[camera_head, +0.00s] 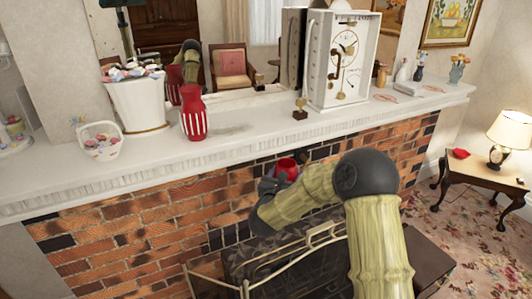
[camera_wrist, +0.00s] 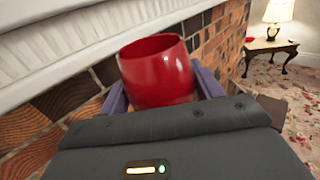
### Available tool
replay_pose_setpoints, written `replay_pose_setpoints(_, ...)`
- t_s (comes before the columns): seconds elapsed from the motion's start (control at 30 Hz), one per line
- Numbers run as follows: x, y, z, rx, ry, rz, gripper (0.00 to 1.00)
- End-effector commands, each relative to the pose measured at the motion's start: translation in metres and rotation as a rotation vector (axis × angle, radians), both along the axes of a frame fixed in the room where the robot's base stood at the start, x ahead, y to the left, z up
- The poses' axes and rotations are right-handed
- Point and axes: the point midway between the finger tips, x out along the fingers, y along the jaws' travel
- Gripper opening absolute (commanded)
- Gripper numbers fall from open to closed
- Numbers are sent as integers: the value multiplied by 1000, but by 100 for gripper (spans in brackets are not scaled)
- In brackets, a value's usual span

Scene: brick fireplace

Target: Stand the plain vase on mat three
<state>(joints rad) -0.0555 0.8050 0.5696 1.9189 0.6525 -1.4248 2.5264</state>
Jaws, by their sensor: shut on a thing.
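A plain red vase (camera_head: 287,166) is held in my gripper (camera_head: 279,178), in front of the brick wall and below the mantel's front edge. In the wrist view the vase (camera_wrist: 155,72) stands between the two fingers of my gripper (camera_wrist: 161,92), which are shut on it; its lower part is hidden. Two small flat pinkish patches, possibly mats, lie on the mantel right of the clock: one nearer (camera_head: 385,98) and one farther (camera_head: 433,88). I cannot read any number on them. A red vase with white stripes (camera_head: 193,118) stands on the mantel at left.
The white mantel (camera_head: 250,125) also bears a white planter (camera_head: 138,104), a basket (camera_head: 100,142), a large white clock (camera_head: 343,62), a small brass object (camera_head: 300,110) and small vases at right. A side table with a lamp (camera_head: 507,135) stands at right.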

Motion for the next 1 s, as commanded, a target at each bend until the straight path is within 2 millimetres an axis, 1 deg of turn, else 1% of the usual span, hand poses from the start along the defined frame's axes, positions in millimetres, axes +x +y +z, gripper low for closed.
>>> replay_pose_setpoints(0.03, 4, -14, -22, -1, 8, 7, 31)
replay_pose_setpoints(0.13, 9, -34, -58, 1, 9, 39, 31)
replay_pose_setpoints(0.23, 9, -52, -92, 3, 7, 73, 31)
replay_pose_setpoints(0.37, 4, -76, -136, 4, 7, 119, 31)
replay_pose_setpoints(0.4, 0, -83, -149, 4, 7, 132, 31)
replay_pose_setpoints(0.47, -6, -93, -169, 4, 7, 154, 31)
replay_pose_setpoints(0.5, -10, -99, -181, 5, 7, 167, 31)
replay_pose_setpoints(0.57, -19, -109, -200, 5, 7, 186, 31)
replay_pose_setpoints(0.7, -44, -129, -242, 7, 6, 229, 31)
replay_pose_setpoints(0.77, -58, -136, -258, 7, 5, 243, 31)
replay_pose_setpoints(0.9, -96, -149, -292, 9, 5, 269, 31)
replay_pose_setpoints(0.97, -114, -153, -304, 10, 4, 272, 31)
replay_pose_setpoints(1.0, -127, -156, -311, 10, 4, 272, 31)
